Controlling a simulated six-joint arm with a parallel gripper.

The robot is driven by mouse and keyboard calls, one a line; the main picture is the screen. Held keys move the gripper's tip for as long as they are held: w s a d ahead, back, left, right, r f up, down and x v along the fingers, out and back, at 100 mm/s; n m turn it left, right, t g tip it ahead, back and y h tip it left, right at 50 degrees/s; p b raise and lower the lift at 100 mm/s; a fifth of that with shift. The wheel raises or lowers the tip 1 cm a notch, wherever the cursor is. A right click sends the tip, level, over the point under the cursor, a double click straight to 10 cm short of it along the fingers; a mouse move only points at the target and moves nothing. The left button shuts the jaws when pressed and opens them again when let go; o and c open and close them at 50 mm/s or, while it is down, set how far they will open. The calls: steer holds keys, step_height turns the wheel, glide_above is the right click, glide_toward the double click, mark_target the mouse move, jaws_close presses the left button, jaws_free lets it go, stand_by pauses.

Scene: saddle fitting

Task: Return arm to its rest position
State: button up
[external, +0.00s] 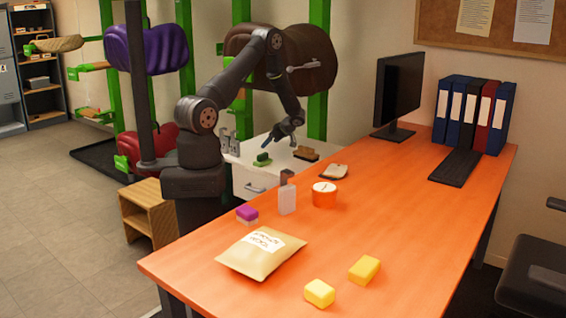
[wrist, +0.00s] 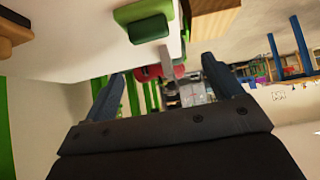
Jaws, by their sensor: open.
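My arm stands at the left end of the orange desk, bent over at the elbow, with its forearm reaching down toward the white cabinet. My gripper (external: 281,138) hangs above the white cabinet (external: 238,182) beside the desk. In the wrist view my gripper (wrist: 165,90) has its two blue-grey fingers wide apart with nothing between them. A green brush or block (external: 262,160) lies on the cabinet top below the gripper; a green block (wrist: 145,22) also shows at the top of the wrist view.
A brown brush (external: 305,153) lies on the cabinet. The desk (external: 400,190) holds a paper bag (external: 255,260), yellow blocks (external: 364,269), an orange tin (external: 324,198), a monitor (external: 398,90) and binders (external: 480,112). Saddles (external: 160,45) hang on green posts behind my arm.

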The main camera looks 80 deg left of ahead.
steer(key=w+d+r+m+t+y, duration=0.1)
steer(key=w+d+r+m+t, duration=0.3)
steer(key=w, duration=0.3)
steer(key=w+d+r+m+t, duration=0.2)
steer(key=w+d+r+m, duration=0.2)
steer(key=w+d, duration=0.3)
steer(key=w+d+r+m+t+y, duration=0.1)
steer(key=w+d+r+m+t, duration=0.25)
steer(key=w, duration=0.45)
steer(key=w+d+m+t+h, duration=0.2)
steer(key=d+m, duration=0.3)
steer(key=d, duration=0.7)
steer(key=w+d+r+m+t+h, duration=0.1)
steer(key=w+d+m+t+h, duration=0.2)
steer(key=d, duration=0.9)
steer(key=shift+d+r+m, duration=0.2)
steer(key=shift+r+m, duration=0.05)
steer(key=shift+m, duration=1.4)
steer(key=shift+w, duration=0.1)
